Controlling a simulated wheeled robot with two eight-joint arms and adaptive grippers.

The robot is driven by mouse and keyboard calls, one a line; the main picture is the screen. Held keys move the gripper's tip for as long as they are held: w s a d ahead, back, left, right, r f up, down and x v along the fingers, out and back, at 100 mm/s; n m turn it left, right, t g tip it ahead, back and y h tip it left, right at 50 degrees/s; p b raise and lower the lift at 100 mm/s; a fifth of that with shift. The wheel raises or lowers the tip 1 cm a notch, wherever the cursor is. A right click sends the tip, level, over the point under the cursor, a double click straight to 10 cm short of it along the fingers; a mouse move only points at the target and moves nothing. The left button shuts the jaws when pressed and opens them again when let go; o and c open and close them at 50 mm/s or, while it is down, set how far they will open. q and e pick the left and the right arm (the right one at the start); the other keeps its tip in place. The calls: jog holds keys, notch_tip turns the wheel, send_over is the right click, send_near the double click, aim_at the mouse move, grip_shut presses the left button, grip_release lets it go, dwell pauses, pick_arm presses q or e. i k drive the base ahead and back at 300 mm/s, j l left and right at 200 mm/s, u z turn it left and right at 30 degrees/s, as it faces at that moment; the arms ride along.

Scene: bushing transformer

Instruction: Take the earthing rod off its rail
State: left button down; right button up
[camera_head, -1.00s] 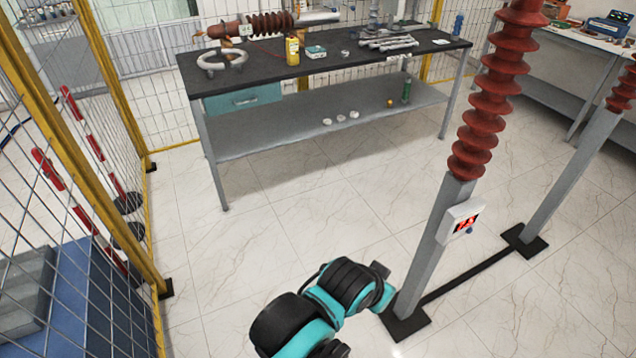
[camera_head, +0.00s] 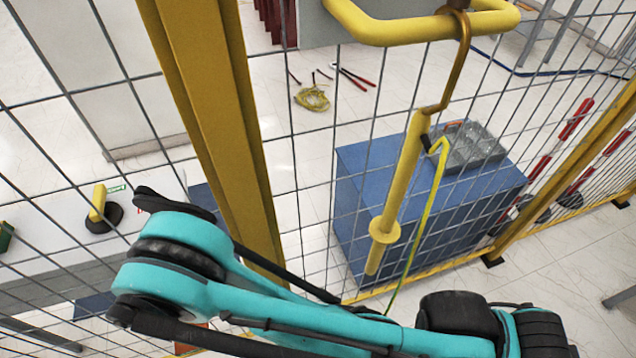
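The earthing rod (camera_head: 402,180) is a yellow stick with a round collar near its lower end. It hangs tilted from a brown metal hook (camera_head: 457,65) over the yellow rail (camera_head: 400,33) at the top. A green-yellow cable (camera_head: 424,220) runs from the rod's upper part down behind my arm. One of my teal arms crosses the bottom of the view, below the rod and apart from it in the picture. Neither gripper's fingers are in view.
A wire mesh fence with a yellow post (camera_head: 215,110) stands around the rod. Beyond the mesh is a blue cabinet (camera_head: 400,215) with a grey tray (camera_head: 470,147) on top. A coiled yellow cable (camera_head: 312,98) and red-handled tools lie on the floor.

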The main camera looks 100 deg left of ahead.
aim_at(384, 229)
jog(key=l+u, duration=0.1)
jog(key=u, duration=2.85)
jog(key=k+j+u, duration=0.4)
jog(key=k, duration=0.3)
jog(key=k+j+u, duration=0.4)
jog(key=k, duration=0.25)
jog(key=j, duration=0.15)
